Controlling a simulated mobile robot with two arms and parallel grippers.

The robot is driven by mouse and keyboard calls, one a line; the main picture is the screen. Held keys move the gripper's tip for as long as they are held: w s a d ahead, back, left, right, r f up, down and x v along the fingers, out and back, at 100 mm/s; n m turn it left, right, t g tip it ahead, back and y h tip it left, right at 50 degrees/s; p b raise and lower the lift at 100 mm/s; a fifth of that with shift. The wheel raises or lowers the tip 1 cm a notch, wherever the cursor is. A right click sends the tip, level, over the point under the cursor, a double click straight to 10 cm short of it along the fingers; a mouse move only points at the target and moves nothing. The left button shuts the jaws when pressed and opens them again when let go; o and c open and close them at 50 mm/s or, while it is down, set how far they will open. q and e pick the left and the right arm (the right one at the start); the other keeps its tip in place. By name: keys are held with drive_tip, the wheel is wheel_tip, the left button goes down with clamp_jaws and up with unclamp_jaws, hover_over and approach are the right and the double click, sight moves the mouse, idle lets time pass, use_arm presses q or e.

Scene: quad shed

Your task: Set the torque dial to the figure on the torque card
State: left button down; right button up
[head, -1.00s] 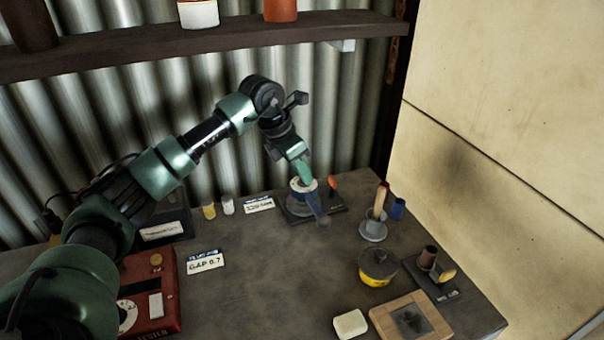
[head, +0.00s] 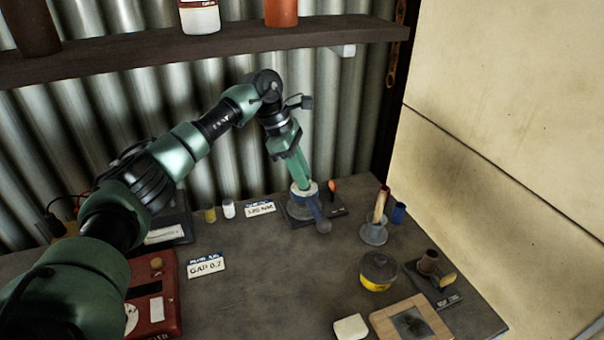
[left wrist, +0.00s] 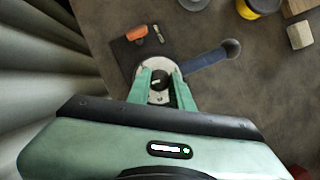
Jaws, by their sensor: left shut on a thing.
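The torque tool (head: 303,211) sits on a dark plate at the back of the bench, with a round body, a pale top ring and a blue handle (head: 314,206) pointing toward the front. My left gripper (head: 301,182) comes down from above and is shut on the dial at its top. In the left wrist view the green fingers (left wrist: 160,88) close on a small dark knob (left wrist: 158,84) inside the pale ring (left wrist: 147,71). The dial's marks cannot be read. The torque card (head: 260,208) stands just left of the tool; its figure is too blurred to read surely. My right gripper is out of view.
A gap card (head: 206,265) and red tester (head: 152,298) are at the left. Two small pots (head: 228,208) stand by the wall. A yellow-black tin (head: 378,271), a cup with a wooden handle (head: 374,233) and a wooden frame (head: 383,323) are at the right. The middle is clear.

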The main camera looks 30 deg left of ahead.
use_arm(q)
drive_tip(key=shift+r+m, duration=0.1)
drive_tip(key=shift+m, duration=0.2)
drive_tip(key=c, duration=1.3)
unclamp_jaws()
drive_tip(key=shift+o, duration=0.2)
